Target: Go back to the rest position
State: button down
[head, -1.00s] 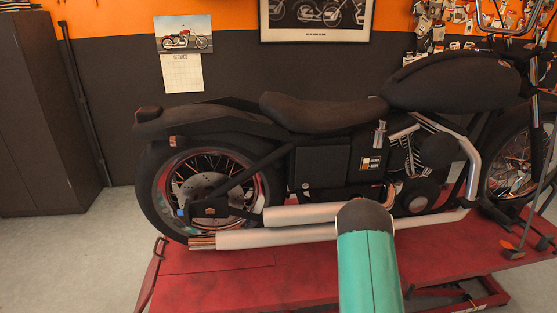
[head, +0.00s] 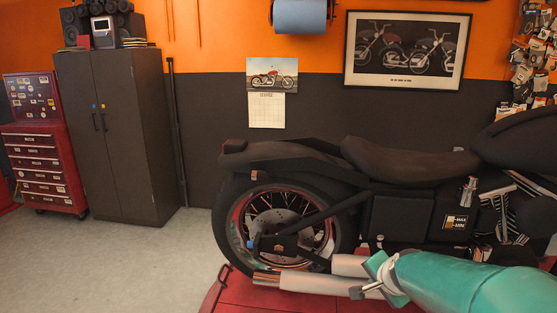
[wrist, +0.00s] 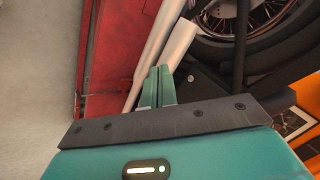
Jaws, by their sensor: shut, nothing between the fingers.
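My gripper (wrist: 157,72) shows in the wrist view with its two teal fingers shut together and nothing between them. Past the fingertips are the silver exhaust pipes (wrist: 172,50) and part of a wheel (wrist: 240,22). In the head view my teal arm reaches in from the lower right, and its end lies in front of the exhaust pipes of the black motorcycle (head: 400,165). I cannot tell from these views whether anything touches the pipes.
The motorcycle stands on a red lift (head: 235,295). A dark cabinet (head: 120,140) and a red tool chest (head: 42,165) stand at the left. Bare floor (head: 130,260) lies before them. A calendar (head: 267,108) and a framed picture (head: 405,52) hang behind.

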jog(key=s+a+r+n+g, duration=0.1)
jog(key=s+a+r+n, duration=0.1)
jog(key=s+n, duration=0.2)
jog(key=s+a+r+n, duration=0.2)
jog(key=s+a+n, duration=0.1)
jog(key=s, duration=0.8)
jog(key=s+a+r+n+g, duration=0.1)
jog(key=s+a+n, duration=0.1)
jog(key=s+n, duration=0.2)
jog(key=s, duration=0.3)
jog(key=shift+s+a+r+n+g, duration=0.25)
jog(key=shift+s+r+n+g, duration=0.05)
jog(key=shift+s+r+n, duration=0.1)
jog(key=shift+w, duration=0.1)
